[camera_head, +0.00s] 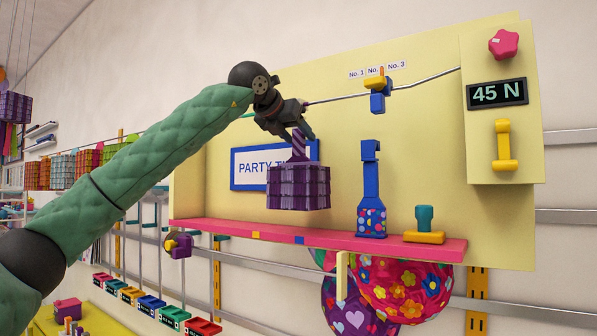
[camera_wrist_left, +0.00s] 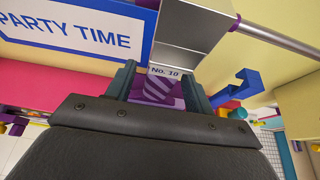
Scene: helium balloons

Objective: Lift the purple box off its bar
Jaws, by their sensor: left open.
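The purple box (camera_head: 298,187) hangs in front of the yellow board, above the pink shelf, with a striped purple stem (camera_head: 299,147) on top. My left gripper (camera_head: 303,131) is at the top of that stem, jaws open. In the left wrist view the striped stem (camera_wrist_left: 158,91) shows between the two fingers of my left gripper (camera_wrist_left: 160,95); I cannot tell whether they touch it. The bar (camera_head: 345,97) runs behind the gripper and rises to the right; the gripper hides where the stem meets it. My right gripper is not in view.
A blue hanger piece (camera_head: 370,195) with a dotted base stands on the pink shelf (camera_head: 320,238), right of the box. A teal and yellow piece (camera_head: 424,225) stands farther right. Small yellow and blue blocks (camera_head: 377,95) sit on the bar. A display (camera_head: 497,94) reads 45 N.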

